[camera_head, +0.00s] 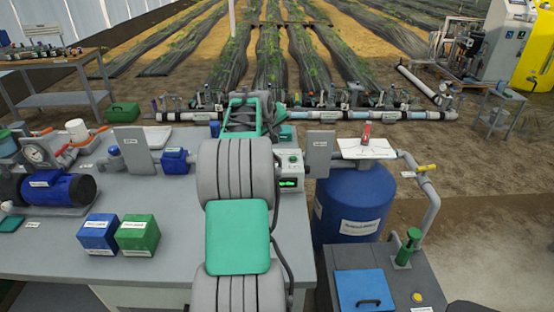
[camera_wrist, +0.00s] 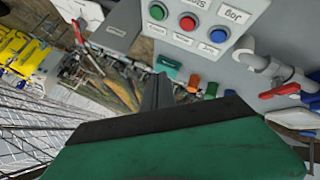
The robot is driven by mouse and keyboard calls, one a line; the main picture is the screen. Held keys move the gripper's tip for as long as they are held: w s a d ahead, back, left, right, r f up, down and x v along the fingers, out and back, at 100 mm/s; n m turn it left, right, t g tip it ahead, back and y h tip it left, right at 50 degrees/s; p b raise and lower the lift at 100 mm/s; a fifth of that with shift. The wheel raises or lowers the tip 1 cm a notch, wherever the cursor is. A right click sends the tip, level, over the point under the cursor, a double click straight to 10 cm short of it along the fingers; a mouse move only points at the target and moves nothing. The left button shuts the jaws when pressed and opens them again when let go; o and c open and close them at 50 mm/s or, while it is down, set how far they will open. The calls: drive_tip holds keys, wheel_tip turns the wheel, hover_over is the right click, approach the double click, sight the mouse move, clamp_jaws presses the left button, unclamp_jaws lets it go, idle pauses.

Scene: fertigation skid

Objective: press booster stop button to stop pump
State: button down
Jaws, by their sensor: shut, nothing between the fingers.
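In the wrist view, a pale control box at the top carries a green button (camera_wrist: 157,12), a red button (camera_wrist: 187,22) and a blue button (camera_wrist: 218,35) in a row. The lettering appears turned over; one label reads "Jog" and another looks like "Stop", near the red button. My gripper (camera_wrist: 158,82) is shut and empty, with its dark fingers pointing up the picture below the button row. It appears apart from the buttons; the exact gap is unclear. In the head view my arm hides much of the bench's middle, and I cannot make out the buttons there.
The grey bench (camera_head: 180,235) holds a blue pump (camera_head: 62,190), a blue box (camera_head: 99,232) and a green box (camera_head: 138,234). A small box with a green display (camera_head: 289,183) stands right beside my arm. A blue tank (camera_head: 345,215) stands to the right.

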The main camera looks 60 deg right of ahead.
sight(276, 159)
drive_tip(key=shift+a+f+b, duration=0.1)
drive_tip(key=shift+f+b, duration=2.75)
drive_tip(key=shift+f, duration=1.55)
drive_tip(key=shift+f, duration=0.1)
drive_tip(key=shift+f, duration=0.3)
drive_tip(key=shift+f+b, duration=0.45)
drive_tip(key=shift+b, duration=0.05)
drive_tip(key=shift+r, duration=0.1)
drive_tip(key=shift+r+p, duration=0.5)
drive_tip(key=shift+r, duration=0.2)
drive_tip(key=shift+r, duration=0.1)
drive_tip(key=shift+r+p, duration=1.55)
drive_tip(key=shift+r, duration=0.9)
